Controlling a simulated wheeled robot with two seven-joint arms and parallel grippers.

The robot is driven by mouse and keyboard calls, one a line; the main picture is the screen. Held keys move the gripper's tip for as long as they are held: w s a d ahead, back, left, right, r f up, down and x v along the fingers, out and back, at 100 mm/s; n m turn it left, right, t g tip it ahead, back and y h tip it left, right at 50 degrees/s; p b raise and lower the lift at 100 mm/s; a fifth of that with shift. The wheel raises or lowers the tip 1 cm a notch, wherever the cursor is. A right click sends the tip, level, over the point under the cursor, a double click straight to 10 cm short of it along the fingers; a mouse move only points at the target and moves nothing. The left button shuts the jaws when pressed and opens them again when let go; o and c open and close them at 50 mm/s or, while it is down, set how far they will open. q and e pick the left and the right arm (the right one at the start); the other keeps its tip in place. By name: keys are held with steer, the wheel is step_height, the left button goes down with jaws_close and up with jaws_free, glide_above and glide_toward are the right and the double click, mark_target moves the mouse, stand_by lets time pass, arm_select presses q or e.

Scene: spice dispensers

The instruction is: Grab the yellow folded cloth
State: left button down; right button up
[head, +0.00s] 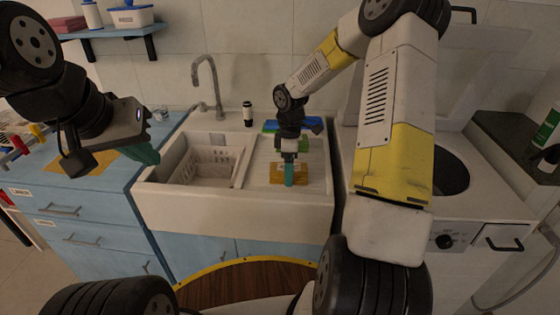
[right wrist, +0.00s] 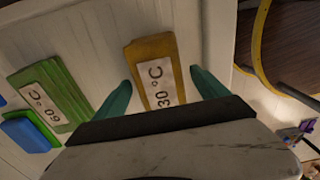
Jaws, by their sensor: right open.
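The yellow folded cloth (head: 276,181) lies on the ribbed drainboard of the sink, near its front. In the right wrist view the cloth (right wrist: 152,52) carries a white label reading 30 °C. My right gripper (head: 289,175) is over the cloth. In the right wrist view its two teal fingers (right wrist: 163,92) are apart, one on each side of the cloth's near end; I cannot tell if they touch it. My left gripper (head: 145,152) is at the left, over the blue counter, side-on, so its opening is unclear.
A green folded cloth (right wrist: 50,95) labelled 60 °C and a blue one (right wrist: 28,132) lie beside the yellow cloth. The sink basin holds a white basket (head: 211,163), with a faucet (head: 208,85) behind. A dark bottle (head: 248,114) stands on the sink's back ledge.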

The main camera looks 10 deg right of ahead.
steer(key=c, duration=1.5)
steer(key=shift+c, duration=0.2)
steer(key=shift+r, duration=0.1)
